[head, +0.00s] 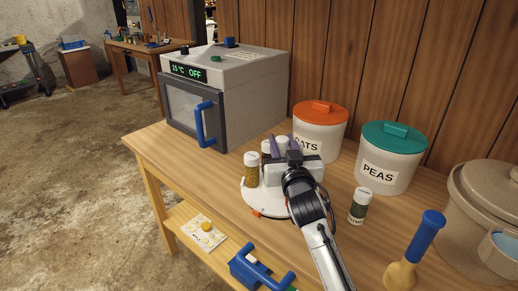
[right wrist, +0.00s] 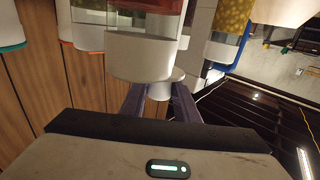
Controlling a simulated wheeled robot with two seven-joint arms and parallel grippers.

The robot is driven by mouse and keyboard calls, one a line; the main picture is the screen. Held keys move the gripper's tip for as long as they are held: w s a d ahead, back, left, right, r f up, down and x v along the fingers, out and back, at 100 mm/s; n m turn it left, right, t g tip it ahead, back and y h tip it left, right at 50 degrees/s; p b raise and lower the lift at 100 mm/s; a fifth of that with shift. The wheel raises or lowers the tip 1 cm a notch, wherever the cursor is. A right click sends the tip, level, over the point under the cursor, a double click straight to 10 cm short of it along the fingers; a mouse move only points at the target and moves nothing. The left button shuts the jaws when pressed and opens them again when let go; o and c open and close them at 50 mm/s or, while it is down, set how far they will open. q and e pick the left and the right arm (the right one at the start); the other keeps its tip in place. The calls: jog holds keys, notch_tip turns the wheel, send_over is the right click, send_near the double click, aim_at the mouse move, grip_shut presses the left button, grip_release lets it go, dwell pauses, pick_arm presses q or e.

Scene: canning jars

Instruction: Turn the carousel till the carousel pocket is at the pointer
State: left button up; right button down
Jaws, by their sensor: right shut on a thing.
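The carousel (head: 272,207) is a low white round disc on the wooden table, with spice jars standing on it. A jar with a white lid and yellow-brown contents (head: 251,172) stands at its left side. A small orange piece, which looks like the pointer (head: 257,213), sits at its front rim. My right gripper (head: 284,146) is over the carousel, its purple fingers shut on a white round-topped piece, also in the right wrist view (right wrist: 160,90). I cannot tell whether that is a knob or a lid. My arm hides the carousel's right part; the pocket cannot be made out. My left gripper is not in view.
An oats canister (head: 318,133) and a peas canister (head: 388,160) stand behind. A loose jar (head: 359,207) stands close on the right. An oven (head: 228,95) is at the back left. A blue-handled tool (head: 426,236) and a large pot (head: 488,200) are at the right.

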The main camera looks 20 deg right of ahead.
jog(key=shift+d, duration=0.15)
jog(key=shift+d+r, duration=0.1)
jog(key=c, duration=1.4)
grip_release()
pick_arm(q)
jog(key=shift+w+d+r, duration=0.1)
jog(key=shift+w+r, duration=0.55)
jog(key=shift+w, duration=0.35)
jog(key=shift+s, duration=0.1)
pick_arm(e)
jog(key=shift+r, duration=0.35)
notch_tip(320, 180, up, 9)
jog(key=shift+r+p, duration=0.15)
jog(key=shift+p, duration=0.35)
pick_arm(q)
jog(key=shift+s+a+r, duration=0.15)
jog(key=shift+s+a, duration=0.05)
